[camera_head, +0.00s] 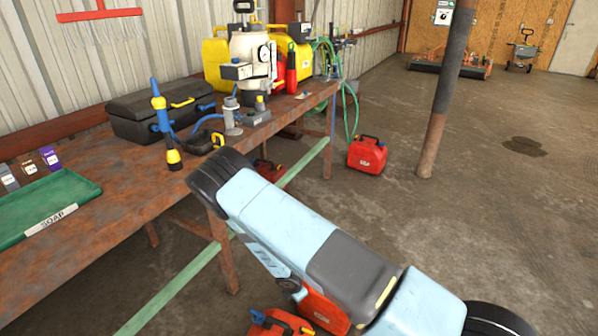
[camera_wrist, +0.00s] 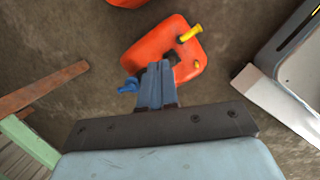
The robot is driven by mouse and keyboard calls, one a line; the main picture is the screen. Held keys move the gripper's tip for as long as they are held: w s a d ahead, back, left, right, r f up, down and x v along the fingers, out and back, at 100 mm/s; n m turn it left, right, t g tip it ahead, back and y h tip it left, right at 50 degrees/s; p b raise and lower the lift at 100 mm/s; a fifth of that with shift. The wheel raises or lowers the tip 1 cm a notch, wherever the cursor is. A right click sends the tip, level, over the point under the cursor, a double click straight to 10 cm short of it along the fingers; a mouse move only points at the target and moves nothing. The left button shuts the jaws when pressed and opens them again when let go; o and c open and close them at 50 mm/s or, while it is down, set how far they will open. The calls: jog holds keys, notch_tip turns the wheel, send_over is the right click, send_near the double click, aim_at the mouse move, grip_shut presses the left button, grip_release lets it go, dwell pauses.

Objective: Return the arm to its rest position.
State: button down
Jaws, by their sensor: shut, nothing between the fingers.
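My arm (camera_head: 330,245) reaches across the head view in front of the bench, pale blue and dark grey. My gripper (camera_wrist: 157,70) shows in the wrist view as two blue-grey fingers lying together, shut and empty. It points down over the concrete floor. A red fuel can (camera_wrist: 185,50) with a yellow spout and a blue part lies below and beyond the fingertips. In the head view the gripper's fingertips cannot be made out clearly behind the arm.
The rusty bench (camera_head: 130,190) runs along the left, holding a green tray (camera_head: 50,205), a black toolbox (camera_head: 160,107) and a sprayer. A green rail (camera_head: 190,268) runs below. A red can (camera_head: 367,155) and a post (camera_head: 447,90) stand beyond; the right floor is open.

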jog(key=w+d+r+m, duration=0.2)
jog(key=w+r+m, duration=0.15)
jog(key=r, duration=0.75)
jog(key=w+d+r+m+t, duration=0.15)
jog(key=r+m, duration=0.25)
jog(key=r, duration=0.8)
jog(key=w+d+r+m+g, duration=0.1)
jog(key=w+d+r+m, duration=0.2)
jog(key=r, duration=0.8)
jog(key=s+d+r+m, duration=0.1)
jog(key=d+r+m, duration=0.35)
jog(key=r, duration=0.75)
jog(key=s+d+r+m+t+y, duration=0.1)
jog(key=s+d+r+m, duration=0.2)
jog(key=s+d+r, duration=0.45)
jog(key=s+d+r+m+t, duration=0.1)
jog(key=s+d+r+m, duration=0.3)
jog(key=r, duration=0.6)
jog(key=s+d+r+m, duration=0.1)
jog(key=s+r+m, duration=0.1)
jog(key=s, duration=0.7)
jog(key=s+d+r+m, duration=0.1)
jog(key=s+r+m, duration=0.1)
jog(key=s+r, duration=0.3)
jog(key=s, duration=0.4)
